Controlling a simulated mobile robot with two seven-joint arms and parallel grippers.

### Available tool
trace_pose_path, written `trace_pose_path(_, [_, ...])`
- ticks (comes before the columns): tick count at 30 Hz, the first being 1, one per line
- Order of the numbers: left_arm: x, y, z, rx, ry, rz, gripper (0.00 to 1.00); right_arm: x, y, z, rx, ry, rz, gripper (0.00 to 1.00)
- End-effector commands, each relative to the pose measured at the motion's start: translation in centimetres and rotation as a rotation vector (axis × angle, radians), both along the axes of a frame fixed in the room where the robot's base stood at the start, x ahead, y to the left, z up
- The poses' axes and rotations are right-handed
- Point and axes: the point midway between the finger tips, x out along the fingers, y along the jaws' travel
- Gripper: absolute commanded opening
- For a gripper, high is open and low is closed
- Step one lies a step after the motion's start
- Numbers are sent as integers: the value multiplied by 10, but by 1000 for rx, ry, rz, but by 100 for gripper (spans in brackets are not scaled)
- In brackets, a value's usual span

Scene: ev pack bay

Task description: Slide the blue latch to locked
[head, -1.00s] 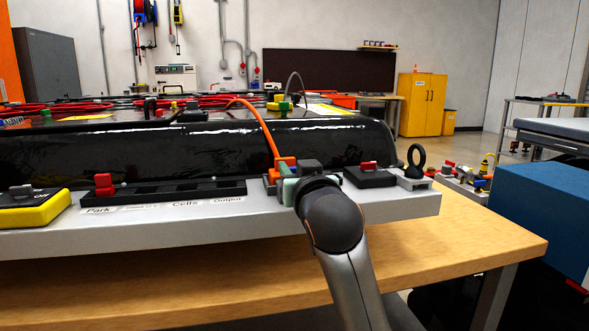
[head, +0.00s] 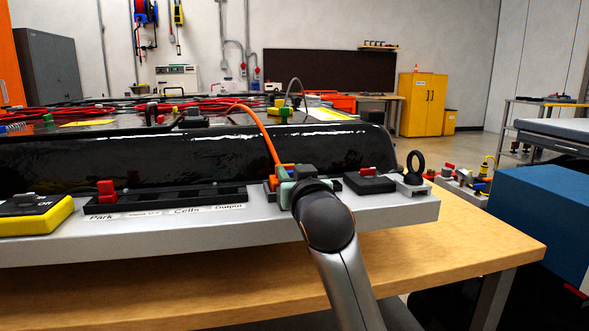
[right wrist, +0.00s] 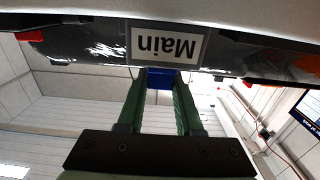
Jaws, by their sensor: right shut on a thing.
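The blue latch (right wrist: 159,78) shows in the right wrist view as a small blue block between my two green fingertips. My right gripper (right wrist: 160,92) is shut on it. A white label reading "Main" (right wrist: 167,45) appears upside down just above the block in that view. In the head view my right gripper (head: 289,192) is at the front of the grey ledge (head: 150,232), just below an orange plug (head: 283,173). My wrist and fingers hide the latch there, so its position along its track cannot be told. My left gripper is not in view.
A black slotted strip (head: 215,194) with a red knob (head: 106,190) lies left of my gripper. To the right are a black block with a red switch (head: 369,183) and a black ring (head: 415,164). An orange cable (head: 262,130) arches up behind. The wooden tabletop (head: 470,240) is bare at right.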

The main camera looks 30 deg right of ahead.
Motion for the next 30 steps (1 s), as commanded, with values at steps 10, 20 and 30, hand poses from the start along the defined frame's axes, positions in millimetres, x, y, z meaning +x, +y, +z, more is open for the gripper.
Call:
trace_pose_path(10, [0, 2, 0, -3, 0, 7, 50, 1, -2, 1, 0, -4, -3, 44])
trace_pose_path(20, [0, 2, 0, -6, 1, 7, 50, 1, -1, 1, 0, -3, -1, 65])
trace_pose_path(30, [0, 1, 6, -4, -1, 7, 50, -18, 7, 2, 0, -4, 2, 65])
